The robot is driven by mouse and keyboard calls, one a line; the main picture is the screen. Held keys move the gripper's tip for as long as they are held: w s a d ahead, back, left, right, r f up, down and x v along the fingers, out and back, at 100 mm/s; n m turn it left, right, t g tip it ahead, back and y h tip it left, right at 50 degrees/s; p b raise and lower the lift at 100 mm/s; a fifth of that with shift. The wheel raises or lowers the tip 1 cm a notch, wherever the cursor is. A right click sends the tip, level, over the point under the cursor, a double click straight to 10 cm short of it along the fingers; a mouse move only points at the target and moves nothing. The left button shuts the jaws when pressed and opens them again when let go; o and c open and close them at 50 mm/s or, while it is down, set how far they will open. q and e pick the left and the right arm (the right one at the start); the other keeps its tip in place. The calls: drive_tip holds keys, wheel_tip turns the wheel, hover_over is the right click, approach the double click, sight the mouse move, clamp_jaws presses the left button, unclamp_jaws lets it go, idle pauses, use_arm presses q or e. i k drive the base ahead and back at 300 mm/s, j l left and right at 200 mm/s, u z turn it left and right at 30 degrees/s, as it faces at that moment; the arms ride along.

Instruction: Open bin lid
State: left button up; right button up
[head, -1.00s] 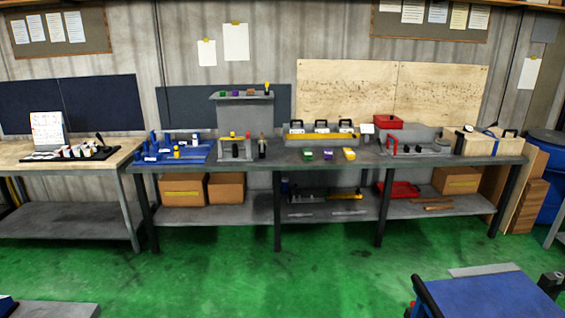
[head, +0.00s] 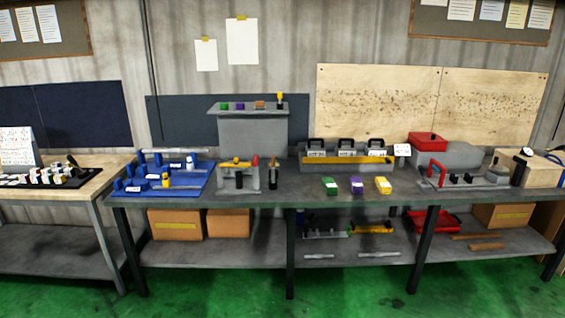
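A grey holder with a yellow front bar (head: 350,161) stands at the back of the long workbench. It has several labelled compartments with black handles on top (head: 346,145); these look like bins, and I cannot make out whether the handles belong to lids. A red box (head: 427,142) sits to its right on or against a grey block (head: 460,155), and its top looks closed. I cannot tell which of these is the task's bin. Neither of my grippers is in view.
The grey workbench (head: 300,190) spans the view, with a lower shelf (head: 260,262). Green, purple and yellow blocks (head: 356,186) lie near its front edge. A blue tray (head: 168,181) is at left, a wooden box (head: 541,170) at right. Green floor in front is clear.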

sight(423, 137)
drive_tip(key=i+z, duration=0.25)
drive_tip(key=i, duration=0.25)
drive_tip(key=i+z, duration=0.2)
drive_tip(key=i, duration=0.3)
drive_tip(key=i+j+z, duration=0.25)
drive_tip(key=i, duration=0.2)
drive_tip(key=i+l, duration=0.2)
drive_tip(key=i, duration=0.25)
drive_tip(key=i+l, duration=0.25)
drive_tip(key=i, duration=0.25)
drive_tip(key=i+l+u, duration=0.1)
drive_tip(key=i, duration=0.35)
drive_tip(key=l, duration=0.1)
